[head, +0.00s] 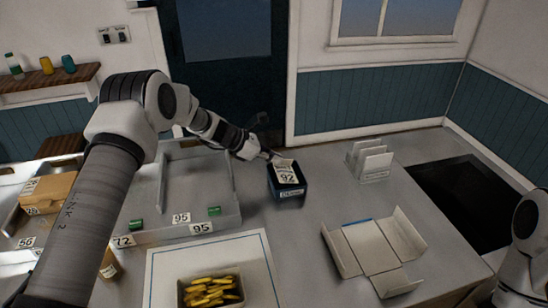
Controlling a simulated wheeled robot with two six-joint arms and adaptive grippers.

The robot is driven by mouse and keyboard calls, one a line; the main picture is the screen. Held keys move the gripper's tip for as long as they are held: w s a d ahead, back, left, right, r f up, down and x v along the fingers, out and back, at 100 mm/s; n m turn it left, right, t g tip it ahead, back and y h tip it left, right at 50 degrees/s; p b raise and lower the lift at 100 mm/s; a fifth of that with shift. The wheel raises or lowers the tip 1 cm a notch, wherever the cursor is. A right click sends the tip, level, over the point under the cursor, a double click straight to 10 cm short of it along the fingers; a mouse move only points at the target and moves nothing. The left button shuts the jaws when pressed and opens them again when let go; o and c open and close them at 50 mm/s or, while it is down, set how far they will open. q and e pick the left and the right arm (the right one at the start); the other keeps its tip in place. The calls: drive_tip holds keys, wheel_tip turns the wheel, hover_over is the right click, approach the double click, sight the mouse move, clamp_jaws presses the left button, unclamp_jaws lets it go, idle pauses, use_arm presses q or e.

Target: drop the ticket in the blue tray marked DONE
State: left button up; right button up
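The ticket (287,173), white with a printed 92, is at the dark blue tray (290,200), tilted across its opening. The tray stands on the grey counter, and a small label on its front is too small to read surely. My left gripper (270,155) is at the ticket's upper edge, just behind the tray. The fingers are too small to tell whether they grip the ticket or only touch it. The tray's inside is mostly hidden by the ticket. My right gripper is out of view; only part of my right arm shows at the right edge.
A white rack (369,161) stands right of the tray, and an open carton (371,246) lies in front of it. A large shallow grey bin (190,180) is to the left. A container of fries (210,290) is at the front. Bare counter lies between tray and carton.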

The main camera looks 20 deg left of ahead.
use_arm(q)
drive_tip(key=o, duration=0.3)
drive_tip(key=shift+w+f, duration=0.25)
drive_tip(key=shift+w, duration=0.05)
drive_tip(key=shift+o, duration=0.2)
drive_tip(key=shift+s+a+r, duration=0.15)
drive_tip(key=shift+s+r, duration=0.2)
drive_tip(key=v, duration=1.1)
drive_tip(key=shift+a, duration=0.15)
drive_tip(key=shift+w, duration=0.15)
